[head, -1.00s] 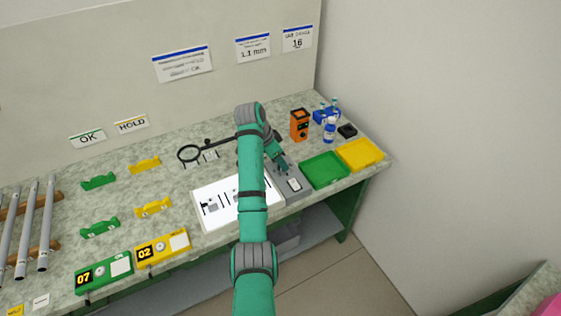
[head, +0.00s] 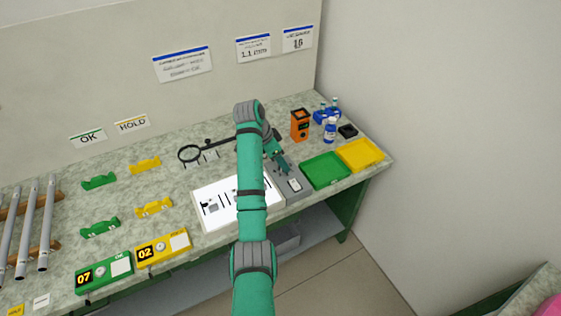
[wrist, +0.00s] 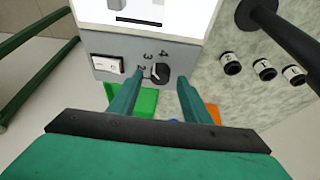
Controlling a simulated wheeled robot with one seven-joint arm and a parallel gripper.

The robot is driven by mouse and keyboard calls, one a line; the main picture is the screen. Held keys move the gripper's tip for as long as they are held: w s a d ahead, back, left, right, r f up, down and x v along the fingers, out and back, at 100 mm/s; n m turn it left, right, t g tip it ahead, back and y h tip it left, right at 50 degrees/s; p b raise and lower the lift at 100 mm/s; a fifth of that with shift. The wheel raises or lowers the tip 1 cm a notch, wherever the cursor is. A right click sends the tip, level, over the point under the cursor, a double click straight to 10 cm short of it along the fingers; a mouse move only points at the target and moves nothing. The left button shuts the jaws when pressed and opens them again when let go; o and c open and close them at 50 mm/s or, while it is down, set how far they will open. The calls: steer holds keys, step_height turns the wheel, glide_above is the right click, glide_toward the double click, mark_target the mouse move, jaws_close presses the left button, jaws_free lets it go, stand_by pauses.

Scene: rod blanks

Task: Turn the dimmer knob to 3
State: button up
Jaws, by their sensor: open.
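The dimmer knob (wrist: 161,73) is a dark round knob on a grey control box (wrist: 190,57), with the numbers 2, 3 and 4 printed around it. A pale mark shows on the knob's left side, near the 2; its exact reading is too small to be sure of. My gripper (wrist: 160,78) is open, with one green finger on each side of the knob; whether they touch it I cannot tell. In the head view my gripper (head: 284,166) is over the grey box (head: 294,190), and the knob is hidden there.
A rocker switch (wrist: 108,64) sits left of the knob. The white lit panel (head: 215,213) adjoins the box. A green tray (head: 325,170) and yellow tray (head: 362,155) lie to the right. An orange device (head: 300,125) and magnifier (head: 190,153) stand behind.

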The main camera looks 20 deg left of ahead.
steer(key=v, duration=1)
steer(key=shift+s, duration=0.1)
stand_by(0.4)
